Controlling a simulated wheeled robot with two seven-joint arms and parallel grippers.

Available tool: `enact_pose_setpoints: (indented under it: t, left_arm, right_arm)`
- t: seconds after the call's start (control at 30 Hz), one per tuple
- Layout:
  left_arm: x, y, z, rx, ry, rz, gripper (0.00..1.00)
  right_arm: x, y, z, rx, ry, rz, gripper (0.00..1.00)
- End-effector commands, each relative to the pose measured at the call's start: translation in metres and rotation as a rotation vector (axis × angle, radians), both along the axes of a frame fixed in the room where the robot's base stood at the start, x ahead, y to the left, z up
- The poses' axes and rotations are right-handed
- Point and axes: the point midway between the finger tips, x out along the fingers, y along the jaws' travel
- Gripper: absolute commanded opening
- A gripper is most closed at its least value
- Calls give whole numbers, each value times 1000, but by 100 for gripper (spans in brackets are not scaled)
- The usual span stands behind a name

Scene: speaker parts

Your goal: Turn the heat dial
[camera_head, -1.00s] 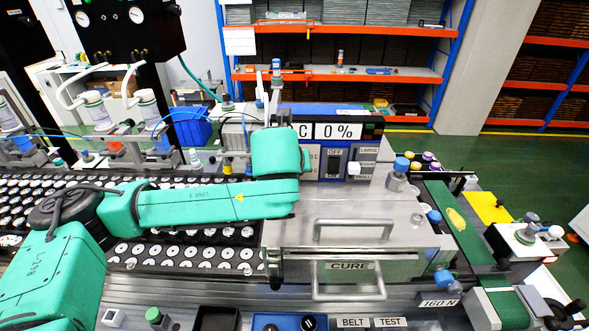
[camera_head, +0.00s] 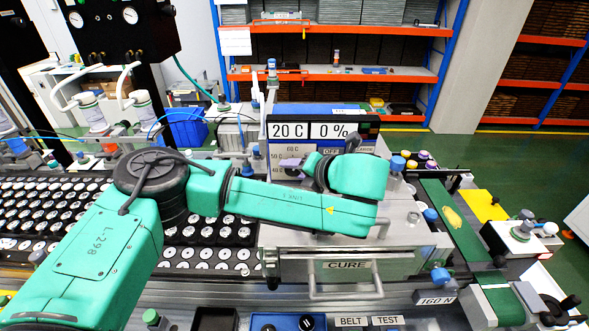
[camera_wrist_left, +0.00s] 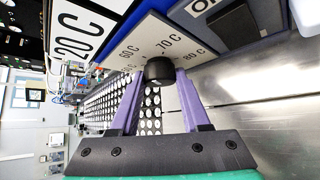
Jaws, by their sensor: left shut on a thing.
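The heat dial (camera_wrist_left: 160,70) is a black round knob on a light panel marked 50 C, 70 C and 80 C in the left wrist view. My left gripper (camera_wrist_left: 158,82) has its two purple fingers on either side of the dial and is shut on it. In the head view the left gripper (camera_head: 298,162) shows as a bit of purple at the control panel, and my wrist hides the dial. The display (camera_head: 313,130) above reads 20 C and 0 %. My right gripper is not in view.
The metal oven labelled CURE (camera_head: 346,264) has a bar handle and stands below my left wrist. An OFF switch panel (camera_wrist_left: 207,6) sits beside the dial. Trays of round parts (camera_head: 60,205) lie to the left, and a green belt (camera_head: 450,222) runs on the right.

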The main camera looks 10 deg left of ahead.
Motion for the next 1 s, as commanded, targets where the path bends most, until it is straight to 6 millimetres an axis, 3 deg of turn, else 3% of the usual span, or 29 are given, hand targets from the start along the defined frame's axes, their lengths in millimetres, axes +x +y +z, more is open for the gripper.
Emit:
enact_pose_setpoints:
  t: [0.5,1.0]
  left_arm:
    - [1,-2,-1,371,89,2,0]
    - [1,-1,-2,453,113,3,0]
  right_arm:
    - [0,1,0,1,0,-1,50]
    - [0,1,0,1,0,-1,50]
